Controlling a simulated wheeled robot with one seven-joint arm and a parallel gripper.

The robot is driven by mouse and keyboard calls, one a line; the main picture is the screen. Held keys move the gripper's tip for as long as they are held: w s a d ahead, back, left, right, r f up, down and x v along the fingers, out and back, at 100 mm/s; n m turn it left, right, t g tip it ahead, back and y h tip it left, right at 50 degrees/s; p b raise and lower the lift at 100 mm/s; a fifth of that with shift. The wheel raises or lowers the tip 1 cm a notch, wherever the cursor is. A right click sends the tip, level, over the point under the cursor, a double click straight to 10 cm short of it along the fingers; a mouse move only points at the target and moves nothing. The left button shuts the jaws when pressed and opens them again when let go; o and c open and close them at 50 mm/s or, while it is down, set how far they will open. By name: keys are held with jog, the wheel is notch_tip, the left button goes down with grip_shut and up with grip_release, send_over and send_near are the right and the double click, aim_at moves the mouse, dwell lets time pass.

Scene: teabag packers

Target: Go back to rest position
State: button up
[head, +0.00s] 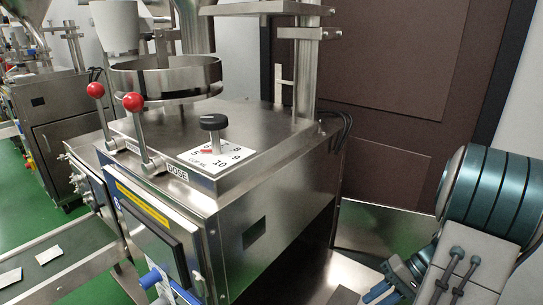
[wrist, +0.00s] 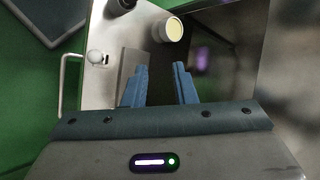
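My gripper (wrist: 161,84) shows in the wrist view with its two blue fingers apart and nothing between them. The machine carries two levers with red knobs (head: 133,102), a black dose knob (head: 213,122) on a numbered dial plate (head: 222,158), and a round steel hopper ring (head: 165,80).
A conveyor (head: 75,264) with white teabags (head: 48,255) runs at the lower left. Another machine (head: 50,110) stands behind on the green floor (head: 20,180). A brown door (head: 390,70) is behind. The wrist view shows a pale yellow round thing (wrist: 172,29) on a light surface.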

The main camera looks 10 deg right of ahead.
jog(key=s+a+r+n+t+h+p, duration=0.1)
jog(key=a+r+h+p, duration=0.3)
jog(key=r, duration=1)
jog(key=s+a+r+n+t+h+p, duration=0.1)
jog(key=s+a+r+n+h+p, duration=0.1)
jog(key=a+r+p, duration=0.9)
jog(key=a+r+n+h, duration=0.1)
jog(key=a+r+h, duration=0.1)
jog(key=a, duration=0.2)
jog(key=shift+r+n+h, duration=0.35)
jog(key=shift+n+h, duration=0.05)
jog(key=shift+s, duration=0.1)
